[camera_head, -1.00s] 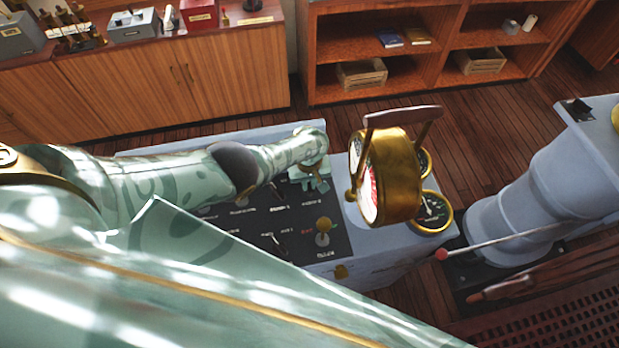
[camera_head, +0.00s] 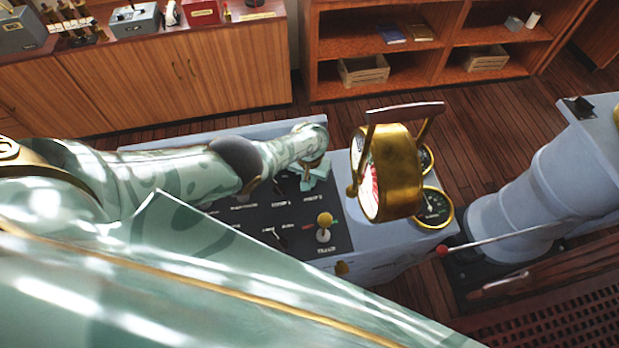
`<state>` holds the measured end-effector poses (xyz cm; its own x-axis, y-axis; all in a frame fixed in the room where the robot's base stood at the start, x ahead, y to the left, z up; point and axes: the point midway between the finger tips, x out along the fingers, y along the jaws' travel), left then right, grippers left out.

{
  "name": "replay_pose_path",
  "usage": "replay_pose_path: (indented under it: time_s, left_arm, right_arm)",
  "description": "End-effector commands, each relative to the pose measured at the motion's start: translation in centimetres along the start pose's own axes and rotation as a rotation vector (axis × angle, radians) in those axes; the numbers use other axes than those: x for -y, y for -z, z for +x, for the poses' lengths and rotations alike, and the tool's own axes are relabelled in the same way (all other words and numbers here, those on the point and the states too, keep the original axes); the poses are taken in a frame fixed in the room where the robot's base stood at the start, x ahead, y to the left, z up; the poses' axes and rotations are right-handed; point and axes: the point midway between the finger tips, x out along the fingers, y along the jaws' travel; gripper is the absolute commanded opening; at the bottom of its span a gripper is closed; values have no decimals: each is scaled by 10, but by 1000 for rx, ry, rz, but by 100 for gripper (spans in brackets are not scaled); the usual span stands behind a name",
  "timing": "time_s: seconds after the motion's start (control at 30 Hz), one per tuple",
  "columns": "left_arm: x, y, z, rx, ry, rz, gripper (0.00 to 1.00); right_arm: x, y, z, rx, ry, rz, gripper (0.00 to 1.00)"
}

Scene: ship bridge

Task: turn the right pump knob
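The grey control console (camera_head: 375,262) has a black panel (camera_head: 255,215) with small dark switches and labels too small to read. My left arm reaches over it from the left. My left gripper (camera_head: 315,183) points down at the panel's upper right part. The pump knob there is hidden under the gripper, and I cannot tell whether the fingers touch or hold it. A dark switch (camera_head: 279,190) shows just left of the gripper. A yellow ball-topped lever (camera_head: 324,220) stands below it on the panel. My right gripper is not in view.
A brass telegraph (camera_head: 392,175) with a wooden handle stands close to the right of my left gripper. A round gauge (camera_head: 433,207) sits beside it. A grey pedestal (camera_head: 530,215) with a red-tipped rod is further right. Wooden cabinets (camera_head: 180,80) and shelves (camera_head: 420,50) stand behind.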

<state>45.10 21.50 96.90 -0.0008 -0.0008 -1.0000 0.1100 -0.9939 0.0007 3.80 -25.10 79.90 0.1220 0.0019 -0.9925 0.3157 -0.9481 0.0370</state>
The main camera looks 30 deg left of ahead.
Motion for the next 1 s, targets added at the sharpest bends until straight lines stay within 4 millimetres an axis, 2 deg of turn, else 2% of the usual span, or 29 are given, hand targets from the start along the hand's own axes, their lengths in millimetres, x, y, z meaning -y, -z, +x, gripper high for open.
replay_pose_path:
  time_s: [0.33, 0.37, 0.4, 0.43, 0.77, 0.87, 1.0]
  left_arm:
    - [0, 2, -1, -4, 0, 5, 0]
    - [0, 2, -1, -4, 0, 5, 20]
    - [0, 2, -1, -4, 0, 5, 31]
    - [0, 2, -1, -4, 0, 5, 34]
    - [0, 1, -5, -2, 0, 3, 34]
    - [0, 1, -17, -2, 0, 3, 34]
    - [0, 1, -47, -3, 0, 4, 34]
  right_arm:
    - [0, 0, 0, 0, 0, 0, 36]
    - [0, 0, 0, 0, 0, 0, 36]
    - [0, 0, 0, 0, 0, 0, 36]
    - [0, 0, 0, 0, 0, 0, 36]
    - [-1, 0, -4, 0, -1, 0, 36]
    - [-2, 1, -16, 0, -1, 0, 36]
    - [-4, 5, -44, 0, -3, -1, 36]
